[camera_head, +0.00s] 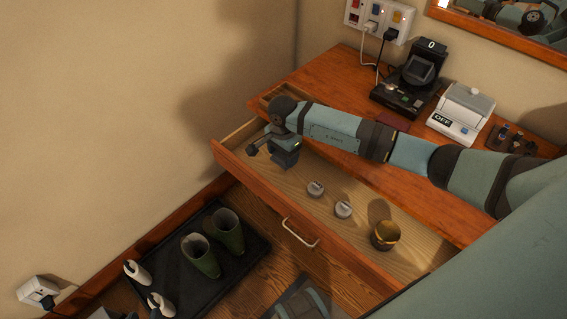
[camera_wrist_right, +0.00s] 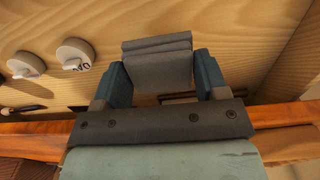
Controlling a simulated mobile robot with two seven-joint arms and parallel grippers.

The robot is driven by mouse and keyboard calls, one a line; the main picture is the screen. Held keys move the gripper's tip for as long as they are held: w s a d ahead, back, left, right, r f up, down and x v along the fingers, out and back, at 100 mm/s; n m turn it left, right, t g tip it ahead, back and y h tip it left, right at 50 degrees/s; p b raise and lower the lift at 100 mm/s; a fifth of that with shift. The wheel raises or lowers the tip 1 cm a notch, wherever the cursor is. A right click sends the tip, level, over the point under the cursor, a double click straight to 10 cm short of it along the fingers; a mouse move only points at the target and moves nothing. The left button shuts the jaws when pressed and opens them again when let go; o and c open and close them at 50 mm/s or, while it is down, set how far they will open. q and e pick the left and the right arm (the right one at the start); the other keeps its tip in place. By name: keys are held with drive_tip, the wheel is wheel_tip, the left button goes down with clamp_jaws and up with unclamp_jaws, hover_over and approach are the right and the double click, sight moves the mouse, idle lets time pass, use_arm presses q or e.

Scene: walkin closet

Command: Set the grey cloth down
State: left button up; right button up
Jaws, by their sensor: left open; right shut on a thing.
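The grey cloth (camera_wrist_right: 158,68) is a folded dark-grey pad between the two blue fingers of my right gripper in the right wrist view. My right gripper (camera_head: 284,158) is shut on it, low over the far-left part of the open drawer (camera_head: 362,190). I cannot tell whether the cloth touches the drawer floor. In the head view the cloth cannot be told apart from the gripper. My left gripper (camera_head: 128,314) shows only partly at the bottom-left edge, open, and away from the drawer.
The drawer holds two small round pale items (camera_head: 315,188) and a brass-coloured cup (camera_head: 385,236). Devices, including a black stand (camera_head: 410,80) and a white box (camera_head: 461,112), stand on the wooden top.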

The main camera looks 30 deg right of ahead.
sight(283, 163)
drive_tip(key=shift+f, duration=2.4)
use_arm(q)
drive_tip(key=shift+f, duration=0.1)
use_arm(e)
drive_tip(key=shift+f+b, duration=0.1)
drive_tip(key=shift+b, duration=0.3)
drive_tip(key=o, duration=0.8)
drive_tip(key=shift+r, duration=0.25)
wheel_tip(283, 163, up, 10)
drive_tip(key=shift+r+p, duration=0.25)
drive_tip(key=shift+p, duration=0.4)
use_arm(q)
drive_tip(key=shift+s, duration=0.1)
use_arm(e)
drive_tip(key=shift+r, duration=0.7)
